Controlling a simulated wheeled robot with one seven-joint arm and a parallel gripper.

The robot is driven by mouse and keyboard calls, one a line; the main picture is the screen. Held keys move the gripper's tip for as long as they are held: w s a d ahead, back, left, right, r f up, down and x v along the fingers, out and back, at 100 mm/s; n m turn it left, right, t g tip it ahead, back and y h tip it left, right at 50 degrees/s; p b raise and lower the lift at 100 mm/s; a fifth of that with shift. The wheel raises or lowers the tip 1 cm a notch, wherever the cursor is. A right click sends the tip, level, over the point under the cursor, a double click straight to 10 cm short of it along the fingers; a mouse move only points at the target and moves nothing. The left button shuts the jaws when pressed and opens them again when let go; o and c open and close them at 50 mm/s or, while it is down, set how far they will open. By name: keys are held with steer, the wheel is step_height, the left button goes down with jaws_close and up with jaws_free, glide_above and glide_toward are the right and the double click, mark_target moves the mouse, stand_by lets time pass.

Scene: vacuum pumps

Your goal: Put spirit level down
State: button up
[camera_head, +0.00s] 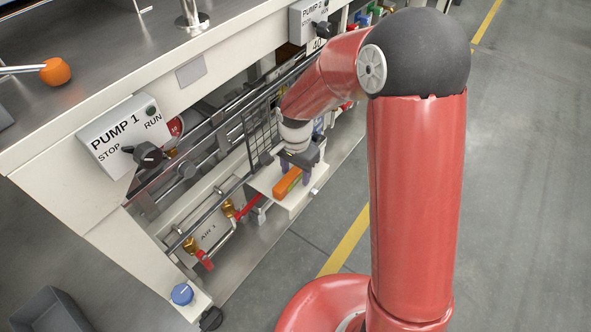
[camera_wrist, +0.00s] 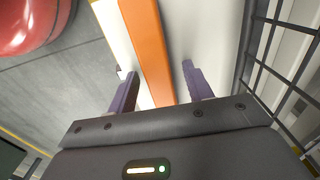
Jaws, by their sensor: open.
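The spirit level is an orange bar (camera_head: 287,182) on a white ledge (camera_head: 262,184) low on the bench's side. In the wrist view the orange spirit level (camera_wrist: 148,50) runs between the two fingers. My gripper (camera_head: 303,163) is above the level at its far end. In the wrist view my gripper (camera_wrist: 158,85) is open, one finger on each side of the level with a gap to each. The far end of the level is hidden under the gripper in the head view.
A black wire grid (camera_head: 262,132) stands right beside the gripper. Pipes and valves with red handles (camera_head: 204,260) lie to the left. The Pump 1 panel (camera_head: 125,136) with its knob is above left. The floor (camera_head: 520,200) at the right is clear.

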step_height(320, 180, up, 8)
steer(key=shift+f+p, duration=0.1)
steer(key=shift+p, duration=0.8)
steer(key=shift+c, duration=0.2)
jaws_close()
stand_by(1.1)
steer(key=s+d+r+n+t+p, duration=0.2)
steer(key=s+d+r+p, duration=0.3)
steer(key=s+r, duration=0.5)
steer(key=s+d+r+n+t+p, duration=0.3)
steer(key=s+d+r, duration=0.6)
steer(key=r, duration=0.7)
steer(key=s+n+p, duration=0.1)
steer(key=n+p, duration=0.1)
steer(key=shift+n+t, duration=0.3)
